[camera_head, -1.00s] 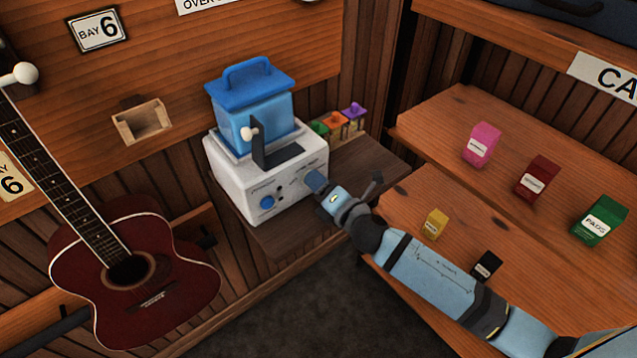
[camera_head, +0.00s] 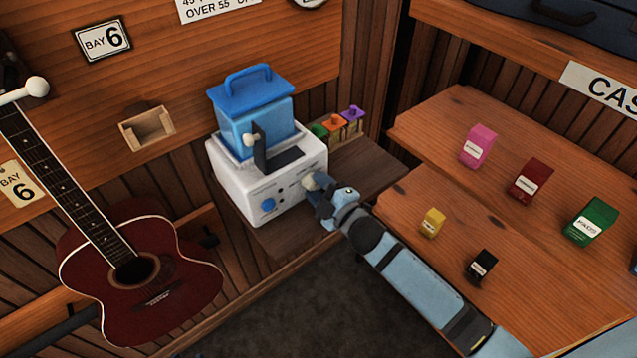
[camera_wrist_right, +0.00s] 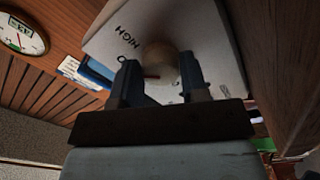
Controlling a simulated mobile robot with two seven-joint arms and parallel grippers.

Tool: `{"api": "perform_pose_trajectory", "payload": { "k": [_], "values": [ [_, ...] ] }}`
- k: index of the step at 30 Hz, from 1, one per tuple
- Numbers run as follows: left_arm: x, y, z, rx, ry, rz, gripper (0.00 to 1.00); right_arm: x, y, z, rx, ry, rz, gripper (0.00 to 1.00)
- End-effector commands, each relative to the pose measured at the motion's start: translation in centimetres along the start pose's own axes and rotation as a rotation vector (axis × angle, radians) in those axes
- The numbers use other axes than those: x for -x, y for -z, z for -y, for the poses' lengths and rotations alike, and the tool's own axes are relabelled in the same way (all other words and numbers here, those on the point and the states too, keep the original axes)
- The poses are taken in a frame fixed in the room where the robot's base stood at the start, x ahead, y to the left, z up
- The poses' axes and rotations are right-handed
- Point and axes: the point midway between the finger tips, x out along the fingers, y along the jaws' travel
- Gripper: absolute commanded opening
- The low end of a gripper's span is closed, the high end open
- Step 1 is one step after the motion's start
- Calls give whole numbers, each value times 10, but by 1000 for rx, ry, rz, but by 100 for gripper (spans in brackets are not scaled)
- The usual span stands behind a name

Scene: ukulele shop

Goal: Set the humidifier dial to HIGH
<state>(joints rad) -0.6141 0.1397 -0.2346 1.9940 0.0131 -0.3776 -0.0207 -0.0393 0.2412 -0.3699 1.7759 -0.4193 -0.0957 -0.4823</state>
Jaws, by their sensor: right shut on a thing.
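The humidifier (camera_head: 235,180) has a white base and a blue tank with a blue lid and handle. It stands on a dark wooden shelf. Its pale round dial (camera_head: 311,181) is at the right of the front panel. My right gripper (camera_head: 318,190) is shut on this dial. In the right wrist view, the dial (camera_wrist_right: 158,54) sits between the two fingers of the gripper (camera_wrist_right: 160,75). The word HIGH (camera_wrist_right: 128,39) is printed on the panel left of the dial. A small red mark shows by the dial; its exact setting is unclear. My left gripper is not in view.
A blue knob (camera_head: 268,205) is at the left of the front panel. Small green, orange and purple-topped items (camera_head: 335,124) stand behind the humidifier. A red ukulele (camera_head: 140,275) hangs at left. Several small boxes stand on the shelves at right.

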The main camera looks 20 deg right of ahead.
Motion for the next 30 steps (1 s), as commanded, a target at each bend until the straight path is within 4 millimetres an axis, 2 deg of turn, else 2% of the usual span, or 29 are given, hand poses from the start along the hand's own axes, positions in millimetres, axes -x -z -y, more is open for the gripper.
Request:
{"api": "perform_pose_trajectory", "payload": {
  "k": [15, 30],
  "values": [
    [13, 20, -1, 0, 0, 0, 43, 0, 1, -1, -435, -1, 0, 17],
    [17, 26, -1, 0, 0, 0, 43, 0, 1, 1, -596, -1, 0, 17]
  ]
}}
